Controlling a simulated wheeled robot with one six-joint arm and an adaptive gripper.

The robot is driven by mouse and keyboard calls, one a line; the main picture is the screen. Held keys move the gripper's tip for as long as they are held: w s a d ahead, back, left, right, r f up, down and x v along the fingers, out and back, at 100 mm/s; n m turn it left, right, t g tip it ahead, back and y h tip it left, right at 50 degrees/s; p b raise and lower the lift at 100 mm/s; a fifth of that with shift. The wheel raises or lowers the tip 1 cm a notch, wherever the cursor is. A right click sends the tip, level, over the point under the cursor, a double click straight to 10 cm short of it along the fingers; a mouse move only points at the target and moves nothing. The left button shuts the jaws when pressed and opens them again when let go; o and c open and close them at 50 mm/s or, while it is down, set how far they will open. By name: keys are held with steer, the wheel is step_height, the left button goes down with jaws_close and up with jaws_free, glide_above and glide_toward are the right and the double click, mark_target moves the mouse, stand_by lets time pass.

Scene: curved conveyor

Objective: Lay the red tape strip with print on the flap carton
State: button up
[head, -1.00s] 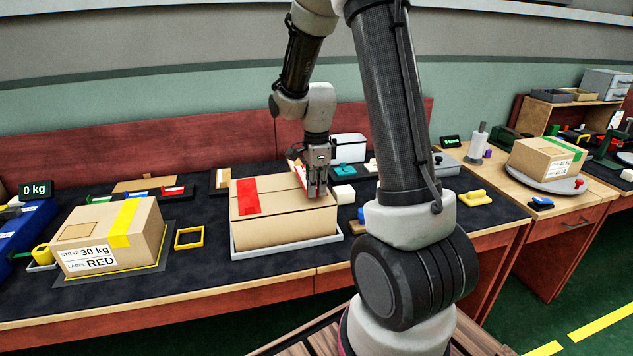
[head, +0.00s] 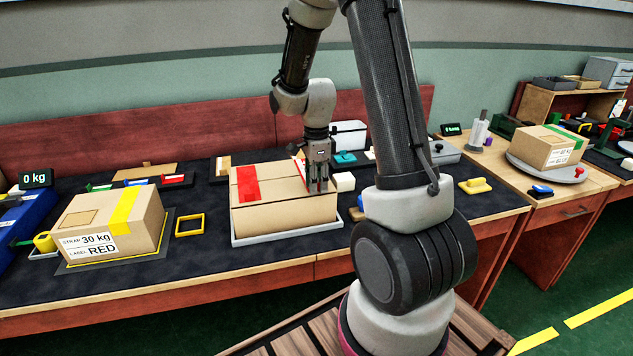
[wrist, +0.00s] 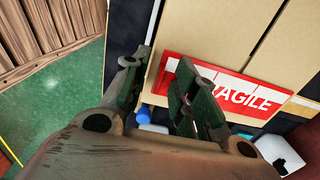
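The flap carton (head: 272,221) sits in a shallow white tray on the bench. A plain red tape (head: 247,184) crosses its left side. The red strip with white print (wrist: 235,92), reading "AGILE" where visible, appears against the carton top near its edge in the wrist view. One finger covers part of it. Only a small red and white part of the strip (head: 299,170) shows beside my gripper in the head view. My gripper (wrist: 158,95) is over the carton's right end, its fingers apart with a gap between them. Whether the strip touches a finger is unclear.
A closed carton marked 30 kg and RED (head: 112,225) stands at left, beside a yellow square frame (head: 189,225). A white block (head: 343,182) is close to my gripper's right. Another carton (head: 545,149) is on a round plate at right. Bench front is clear.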

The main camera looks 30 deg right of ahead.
step_height(320, 180, up, 12)
stand_by(0.6)
stand_by(0.5)
steer(key=s+a+r+n+t, duration=0.2)
steer(key=s+r+n, duration=0.3)
steer(key=s+n, duration=0.5)
steer(key=s+a+r+n+t, duration=0.2)
steer(key=s+r+n, duration=0.2)
steer(key=s+n, duration=0.7)
steer(key=shift+s+r, duration=0.3)
steer(key=shift+r, duration=0.1)
